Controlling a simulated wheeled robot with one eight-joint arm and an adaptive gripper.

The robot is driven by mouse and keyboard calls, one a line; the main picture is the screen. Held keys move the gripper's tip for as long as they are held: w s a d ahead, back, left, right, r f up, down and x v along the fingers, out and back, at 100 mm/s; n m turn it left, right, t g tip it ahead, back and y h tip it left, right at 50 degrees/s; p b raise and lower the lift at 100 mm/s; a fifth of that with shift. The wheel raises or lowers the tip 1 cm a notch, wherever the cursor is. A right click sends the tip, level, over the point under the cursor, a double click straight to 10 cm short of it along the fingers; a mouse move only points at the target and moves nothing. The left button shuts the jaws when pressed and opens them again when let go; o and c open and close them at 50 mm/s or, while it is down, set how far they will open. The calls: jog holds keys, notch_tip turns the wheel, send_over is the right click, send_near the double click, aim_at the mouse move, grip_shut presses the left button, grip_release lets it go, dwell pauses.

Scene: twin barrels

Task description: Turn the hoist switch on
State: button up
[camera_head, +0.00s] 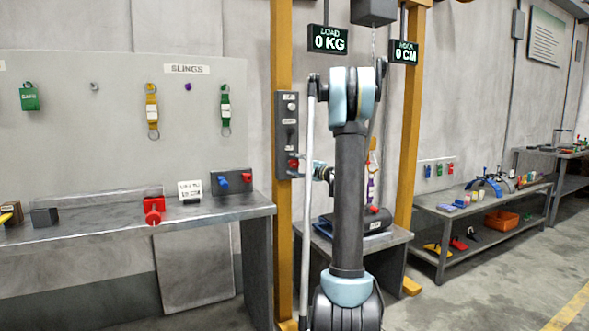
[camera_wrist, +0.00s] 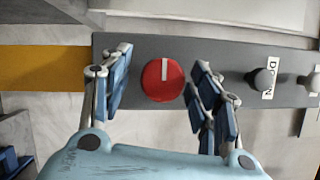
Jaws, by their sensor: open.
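The hoist switch is a red round knob (camera_wrist: 162,88) with a white line, on a dark grey control panel (camera_wrist: 224,84). In the wrist view the white line points to the top of the picture. In the head view the panel (camera_head: 288,140) hangs on a yellow post, and the red knob (camera_head: 293,164) is near its lower end. My gripper (camera_wrist: 160,92) is open, with one blue-padded finger on each side of the knob. Gaps show between the pads and the knob. In the head view my arm hides part of the gripper.
Beside the knob is a dark button (camera_wrist: 260,80) with a DOWN label. Displays read LOAD 0 KG (camera_head: 328,40) and HOOK 0 CM (camera_head: 404,53). A workbench (camera_head: 110,233) stands left, a low table (camera_head: 392,243) behind my arm, and a shelf (camera_head: 470,215) right.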

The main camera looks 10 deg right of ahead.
jog(key=v, duration=1.1)
jog(key=shift+d, duration=0.2)
jog(key=shift+s+f, duration=0.1)
jog(key=shift+s, duration=0.05)
jog(key=s+a+f+n+g+h, duration=0.2)
jog(key=s+a+f+n+g, duration=0.15)
jog(key=s+a, duration=0.6)
jog(key=s+a+f+n+g+h, duration=0.25)
jog(key=s+a+f+g, duration=0.3)
jog(key=s, duration=0.75)
jog(key=s+d+f+n+g+h, duration=0.1)
jog(key=s+f, duration=0.3)
jog(key=s, duration=0.4)
jog(key=s+d+f+n+g+h, duration=0.1)
jog(key=s+d+f+n+h, duration=0.2)
jog(key=s, duration=0.5)
jog(key=s+d+f+n+g+h, duration=0.1)
jog(key=s+d+f+h, duration=0.2)
jog(key=s+f, duration=0.4)
jog(key=shift+s+n+h, duration=0.35)
jog(key=shift+s+n, duration=0.05)
jog(key=shift+s, duration=0.55)
